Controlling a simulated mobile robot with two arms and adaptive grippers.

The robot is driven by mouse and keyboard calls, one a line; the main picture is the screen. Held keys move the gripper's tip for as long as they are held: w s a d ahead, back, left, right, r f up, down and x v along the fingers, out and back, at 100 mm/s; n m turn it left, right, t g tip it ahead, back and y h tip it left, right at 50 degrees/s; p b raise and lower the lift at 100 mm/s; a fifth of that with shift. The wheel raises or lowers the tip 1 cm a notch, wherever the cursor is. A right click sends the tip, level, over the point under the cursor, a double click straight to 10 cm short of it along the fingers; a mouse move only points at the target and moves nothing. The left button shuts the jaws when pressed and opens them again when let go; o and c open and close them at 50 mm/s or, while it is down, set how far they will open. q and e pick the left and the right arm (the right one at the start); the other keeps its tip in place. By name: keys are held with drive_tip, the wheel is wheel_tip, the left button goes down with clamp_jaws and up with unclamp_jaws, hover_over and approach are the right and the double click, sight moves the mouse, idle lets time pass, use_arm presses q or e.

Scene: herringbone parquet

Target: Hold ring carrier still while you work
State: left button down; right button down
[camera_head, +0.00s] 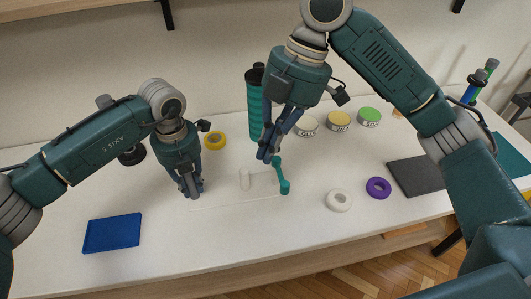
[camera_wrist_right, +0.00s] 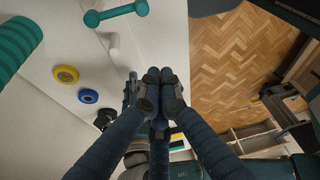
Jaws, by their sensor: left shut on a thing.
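The ring carrier (camera_head: 232,202) looks like a low white plate, hard to tell from the white table. A short white post (camera_head: 244,180) stands on it and also shows in the right wrist view (camera_wrist_right: 114,46). A teal dumbbell-shaped piece (camera_head: 281,175) is at its right end; it also shows in the wrist view (camera_wrist_right: 116,13). My left gripper (camera_head: 193,194) is down at the carrier's left end, shut on it, and its fingers hide the gripped part. My right gripper (camera_head: 265,156) is above, just left of the teal piece's top, fingers together and empty.
A teal bottle (camera_head: 255,105) and several lidded jars (camera_head: 339,121) stand behind. A yellow ring (camera_head: 215,140), white ring (camera_head: 339,200) and purple ring (camera_head: 378,188) lie around. A blue tray (camera_head: 112,233) is front left, a dark mat (camera_head: 416,176) right. The front middle is clear.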

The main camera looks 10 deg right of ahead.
drive_tip(key=v, duration=1)
drive_tip(key=shift+r, duration=0.15)
drive_tip(key=shift+d, duration=0.1)
use_arm(q)
drive_tip(key=c, duration=1.2)
unclamp_jaws()
drive_tip(key=o, duration=0.5)
drive_tip(key=shift+o, duration=0.2)
wheel_tip(320, 180, up, 12)
